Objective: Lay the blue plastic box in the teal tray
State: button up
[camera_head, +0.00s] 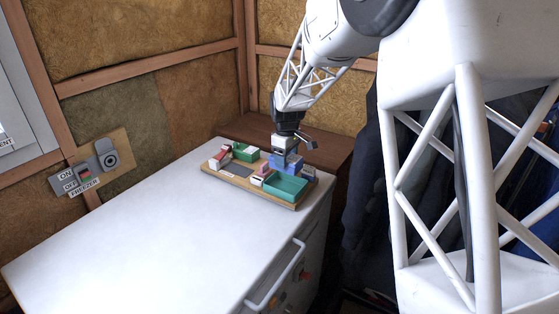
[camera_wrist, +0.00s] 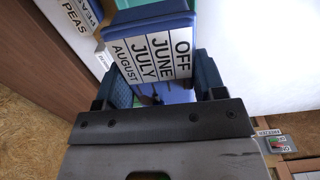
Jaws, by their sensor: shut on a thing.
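The blue plastic box (camera_head: 292,164) is held in my gripper (camera_head: 284,156) over the wooden board, at or just behind the far edge of the teal tray. In the wrist view the blue box (camera_wrist: 152,18) sits between my gripper's fingers (camera_wrist: 160,85), with a white label reading OFF, JUNE, JULY, AUGUST facing the camera. My gripper is shut on it. The teal tray (camera_head: 286,187) lies at the near right end of the board and looks empty. Whether the box touches anything below is unclear.
The wooden board (camera_head: 226,180) also bears a green container (camera_head: 244,152), red-and-white packs (camera_head: 220,158) and small pinkish items (camera_head: 260,175). It rests at the far end of the white freezer top (camera_head: 150,240), otherwise bare. A PEAS pack (camera_wrist: 72,18) shows in the wrist view.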

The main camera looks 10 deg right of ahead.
jog(key=shift+f, duration=0.15)
dwell(0.3)
jog(key=shift+f, duration=3.75)
jog(key=o, duration=1.1)
jog(key=shift+o, duration=0.2)
jog(key=shift+r, duration=0.15)
jog(key=shift+r, duration=3.85)
